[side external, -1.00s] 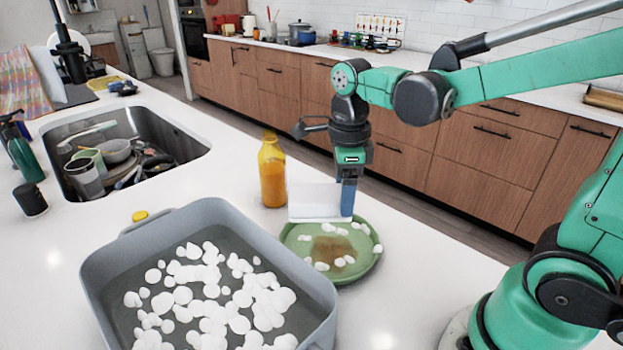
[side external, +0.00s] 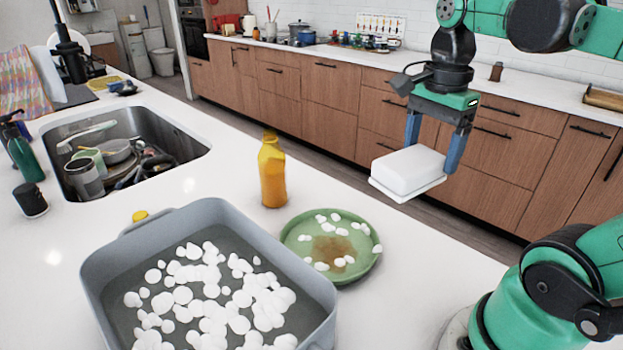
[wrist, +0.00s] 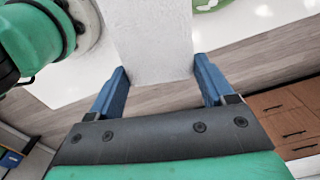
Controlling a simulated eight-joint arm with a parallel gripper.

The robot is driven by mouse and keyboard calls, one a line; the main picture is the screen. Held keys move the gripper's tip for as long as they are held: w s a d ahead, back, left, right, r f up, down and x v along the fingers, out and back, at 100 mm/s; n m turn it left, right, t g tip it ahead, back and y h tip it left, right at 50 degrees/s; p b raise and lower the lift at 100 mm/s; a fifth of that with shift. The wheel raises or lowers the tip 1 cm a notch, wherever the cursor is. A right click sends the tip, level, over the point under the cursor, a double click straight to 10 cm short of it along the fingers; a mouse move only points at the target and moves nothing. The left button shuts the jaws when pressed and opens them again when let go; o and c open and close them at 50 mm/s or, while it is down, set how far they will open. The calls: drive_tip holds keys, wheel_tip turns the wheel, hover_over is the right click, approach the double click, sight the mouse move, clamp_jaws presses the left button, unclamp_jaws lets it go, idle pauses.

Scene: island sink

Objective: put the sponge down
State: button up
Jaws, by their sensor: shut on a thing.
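The white sponge (side external: 410,170) is a pale block held in the air in the side external view, right of the green plate and past the counter's far edge as pictured. My gripper (side external: 432,160) is shut on it, with one blue finger on each side. In the wrist view the sponge (wrist: 152,40) stretches away between the blue fingertips of my gripper (wrist: 160,88). The green plate (side external: 300,255) lies on the white counter with a brown stain and several white foam blobs.
A grey basin (side external: 105,270) with several foam blobs stands at the front. An orange bottle (side external: 272,175) stands behind the plate. The sink (side external: 190,140) at left holds dishes. The white counter (side external: 430,265) is clear right of the plate.

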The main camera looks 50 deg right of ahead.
drive_tip(key=s+r+n, duration=0.1)
drive_tip(key=s+n, duration=0.2)
drive_tip(key=s, duration=0.1)
drive_tip(key=f, duration=1.8)
drive_tip(key=shift+s+d, duration=0.1)
drive_tip(key=shift+d, duration=0.15)
drive_tip(key=shift+s+f, duration=0.1)
drive_tip(key=shift+f, duration=0.45)
drive_tip(key=o, duration=1)
drive_tip(key=shift+r, duration=0.15)
